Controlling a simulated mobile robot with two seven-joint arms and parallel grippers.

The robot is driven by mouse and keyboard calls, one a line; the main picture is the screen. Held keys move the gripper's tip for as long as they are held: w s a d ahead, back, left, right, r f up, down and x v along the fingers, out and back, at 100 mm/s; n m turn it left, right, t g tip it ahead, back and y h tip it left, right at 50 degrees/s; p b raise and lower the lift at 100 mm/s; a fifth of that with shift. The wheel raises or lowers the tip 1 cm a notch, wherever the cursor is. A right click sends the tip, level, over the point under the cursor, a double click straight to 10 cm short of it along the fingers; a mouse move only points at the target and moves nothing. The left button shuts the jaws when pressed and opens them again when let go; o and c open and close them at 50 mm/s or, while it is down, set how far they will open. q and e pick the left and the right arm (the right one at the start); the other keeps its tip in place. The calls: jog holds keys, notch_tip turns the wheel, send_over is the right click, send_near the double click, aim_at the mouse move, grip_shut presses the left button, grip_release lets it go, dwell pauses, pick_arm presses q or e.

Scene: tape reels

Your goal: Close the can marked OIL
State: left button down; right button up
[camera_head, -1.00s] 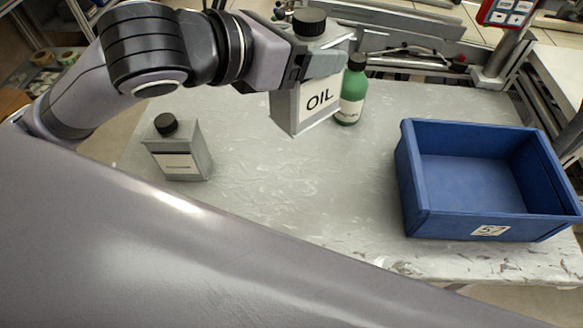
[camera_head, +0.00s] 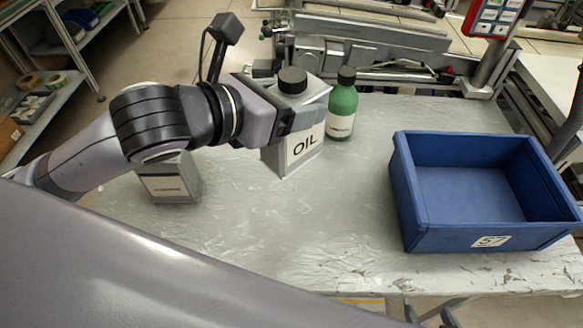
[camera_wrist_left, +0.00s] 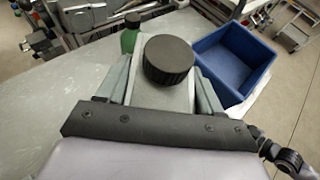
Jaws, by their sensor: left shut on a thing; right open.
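The grey can marked OIL (camera_head: 303,148) is in my left gripper (camera_head: 300,122), left of the green bottle in the head view. The gripper is shut on the can's upper part, and the can leans slightly in the picture. I cannot tell whether its base touches the table. A black round cap (camera_head: 292,81) sits on its top; I cannot tell how tight it is. In the left wrist view the cap (camera_wrist_left: 168,60) shows between the two fingers.
A second grey can (camera_head: 170,186) stands at the table's left, its top hidden by my left arm. A green bottle (camera_head: 341,108) with a black cap stands behind the OIL can. A blue crate (camera_head: 440,238) marked 57 is at the right. The table's middle (camera_head: 330,215) is clear.

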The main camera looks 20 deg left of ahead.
aim_at(292, 148)
pick_arm(q)
notch_tip(292, 148, down, 9)
jog(key=shift+f+b, duration=0.2)
jog(key=shift+b, duration=0.75)
jog(key=shift+f, duration=0.1)
jog(key=shift+f+b, duration=0.45)
jog(key=shift+f, duration=1.35)
jog(key=shift+f, duration=0.1)
jog(key=shift+c, duration=0.8)
grip_release()
jog(key=shift+f, duration=0.15)
